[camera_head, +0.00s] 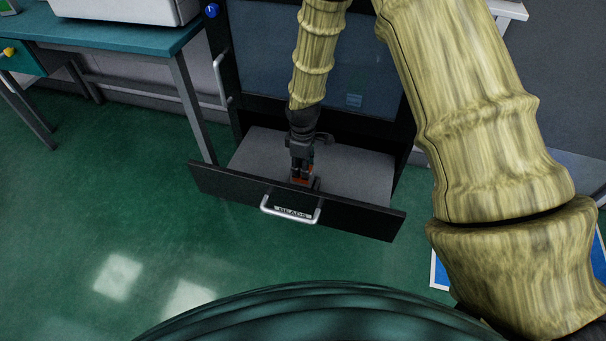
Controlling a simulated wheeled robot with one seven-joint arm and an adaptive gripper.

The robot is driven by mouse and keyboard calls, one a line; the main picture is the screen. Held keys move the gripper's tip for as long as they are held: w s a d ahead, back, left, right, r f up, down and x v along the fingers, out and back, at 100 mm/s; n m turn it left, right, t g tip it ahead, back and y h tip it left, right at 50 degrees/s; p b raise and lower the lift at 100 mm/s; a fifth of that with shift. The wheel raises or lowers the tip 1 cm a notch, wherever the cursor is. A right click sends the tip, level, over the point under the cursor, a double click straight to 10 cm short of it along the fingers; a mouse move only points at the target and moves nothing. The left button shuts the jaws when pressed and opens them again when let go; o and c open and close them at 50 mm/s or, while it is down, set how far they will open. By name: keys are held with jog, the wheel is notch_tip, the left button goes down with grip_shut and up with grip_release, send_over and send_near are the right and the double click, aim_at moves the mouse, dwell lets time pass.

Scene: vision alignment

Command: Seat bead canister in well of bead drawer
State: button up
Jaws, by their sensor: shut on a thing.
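The bead drawer (367,176) is pulled out of a dark cabinet, with a grey inner floor and a black front panel. Its silver handle and a label reading BEADS (292,212) are on the front. My gripper (301,178) points down inside the drawer, close behind the front panel near the middle. It is shut on a small orange-brown thing, likely the bead canister (301,181), which is mostly hidden by the fingers. I cannot tell whether the canister touches the drawer floor. The well is not visible; the gripper and front panel cover that spot.
The drawer's front panel (230,190) stands as a raised edge before my gripper. A teal-topped table (110,36) with a white box-like thing (130,8) stands at the left. The green floor (110,200) is clear at left. A blue-and-white panel (440,272) lies at right.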

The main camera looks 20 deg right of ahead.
jog(key=shift+f, duration=1.8)
jog(key=o, duration=1.2)
jog(key=shift+f, duration=0.1)
jog(key=shift+c, duration=0.2)
notch_tip(320, 180, up, 12)
jog(key=shift+r+p, duration=0.1)
jog(key=shift+p, duration=0.3)
